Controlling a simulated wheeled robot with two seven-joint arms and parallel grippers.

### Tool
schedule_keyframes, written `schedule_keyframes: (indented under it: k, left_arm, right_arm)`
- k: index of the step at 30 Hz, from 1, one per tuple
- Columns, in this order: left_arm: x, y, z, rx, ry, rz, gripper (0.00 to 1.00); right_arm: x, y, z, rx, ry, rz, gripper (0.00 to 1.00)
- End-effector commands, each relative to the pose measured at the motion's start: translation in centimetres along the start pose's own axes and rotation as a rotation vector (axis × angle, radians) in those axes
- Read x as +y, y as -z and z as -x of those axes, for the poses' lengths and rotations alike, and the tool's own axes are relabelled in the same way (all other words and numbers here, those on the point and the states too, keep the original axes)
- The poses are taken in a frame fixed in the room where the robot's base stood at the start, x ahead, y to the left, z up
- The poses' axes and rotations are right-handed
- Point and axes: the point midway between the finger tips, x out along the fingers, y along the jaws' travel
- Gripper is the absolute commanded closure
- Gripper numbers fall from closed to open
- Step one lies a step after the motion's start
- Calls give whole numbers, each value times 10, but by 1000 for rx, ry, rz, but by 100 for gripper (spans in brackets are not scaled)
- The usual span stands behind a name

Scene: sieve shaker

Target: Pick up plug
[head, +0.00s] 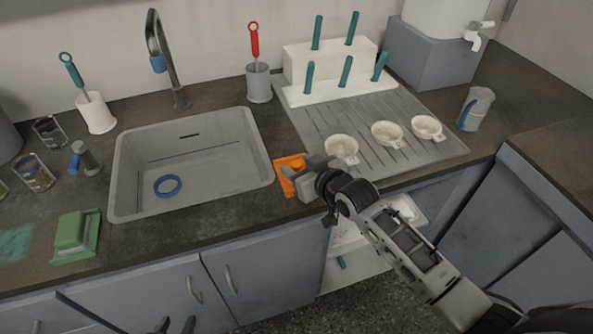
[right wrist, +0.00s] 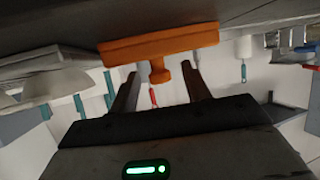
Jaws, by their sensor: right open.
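The orange plug (right wrist: 160,72) has a short knob and sits on a flat orange base (right wrist: 150,46). In the right wrist view, which looks upside down, the knob points down between my fingers. In the head view the orange base (head: 284,162) lies on the counter just right of the sink, partly hidden by my right gripper. My right gripper (head: 306,181) is open and low over the counter; its fingers (right wrist: 161,86) are on either side of the knob, not visibly touching it. My left gripper (head: 177,325) is at the bottom edge, fingers apart and empty, partly cut off.
The sink (head: 195,160) holds a blue ring (head: 168,186). Right of it are a grey drainer (head: 330,125) with several white cups and a white rack (head: 330,62) with teal-handled tools. A green sponge holder (head: 76,236) stands left. An open drawer is below my right arm.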

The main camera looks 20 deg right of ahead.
Motion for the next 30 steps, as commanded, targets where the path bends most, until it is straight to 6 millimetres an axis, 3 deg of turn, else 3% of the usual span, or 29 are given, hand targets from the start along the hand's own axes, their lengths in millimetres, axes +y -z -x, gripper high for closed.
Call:
schedule_keyframes:
  k: [5, 11, 23, 30]
  left_arm:
    - [0, -1, 0, -2, 0, 0, 64]
    - [0, -3, 1, -7, 0, 1, 64]
    - [1, -4, 2, -11, -1, 2, 64]
    - [1, -1, 5, -10, -1, 2, 64]
  right_arm:
    - [0, 0, 0, 0, 0, 0, 52]
    - [0, 0, 0, 0, 0, 0, 100]
    - [0, 5, 2, 3, 0, 0, 100]
    - [-2, 34, 18, 3, 1, 1, 100]
